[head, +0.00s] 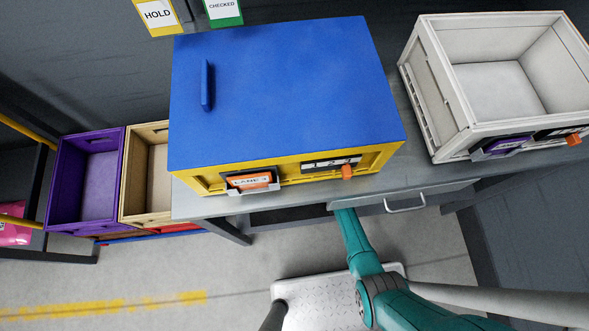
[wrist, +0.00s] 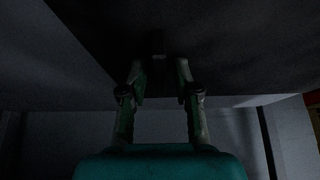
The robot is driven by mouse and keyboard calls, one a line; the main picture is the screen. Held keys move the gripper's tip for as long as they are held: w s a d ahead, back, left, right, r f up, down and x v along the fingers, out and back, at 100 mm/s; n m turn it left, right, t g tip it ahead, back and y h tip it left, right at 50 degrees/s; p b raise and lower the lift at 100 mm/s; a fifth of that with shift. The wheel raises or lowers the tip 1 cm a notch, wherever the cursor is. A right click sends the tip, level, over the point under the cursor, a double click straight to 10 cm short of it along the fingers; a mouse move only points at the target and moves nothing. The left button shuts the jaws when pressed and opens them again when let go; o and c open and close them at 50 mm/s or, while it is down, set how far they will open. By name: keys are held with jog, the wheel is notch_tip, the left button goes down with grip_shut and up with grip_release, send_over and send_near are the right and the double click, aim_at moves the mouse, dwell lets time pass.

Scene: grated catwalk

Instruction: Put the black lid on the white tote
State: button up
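The white tote (head: 445,85) stands open and empty on the right of the grey workbench in the head view, with a purple label and an orange tag on its front. I cannot make out a black lid for certain in either view. My gripper (wrist: 160,68) shows in the dim wrist view with a gap between its two fingers, so it is open. It is below a dark flat surface (wrist: 225,55); I cannot tell whether that is the bench's underside or something else. In the head view my gripper is hidden below the bench's front edge.
A yellow tote (head: 290,180) with a blue lid (head: 285,90) stands left of the white tote on the bench (head: 400,178). A drawer with a handle (head: 405,203) is under the bench. Purple (head: 85,215) and tan (head: 143,205) bins stand at left. A metal step (head: 325,305) is on the floor.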

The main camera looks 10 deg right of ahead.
grip_shut()
jog(key=shift+w+r, duration=0.1)
jog(key=shift+r, duration=0.05)
jog(key=shift+r, duration=2.35)
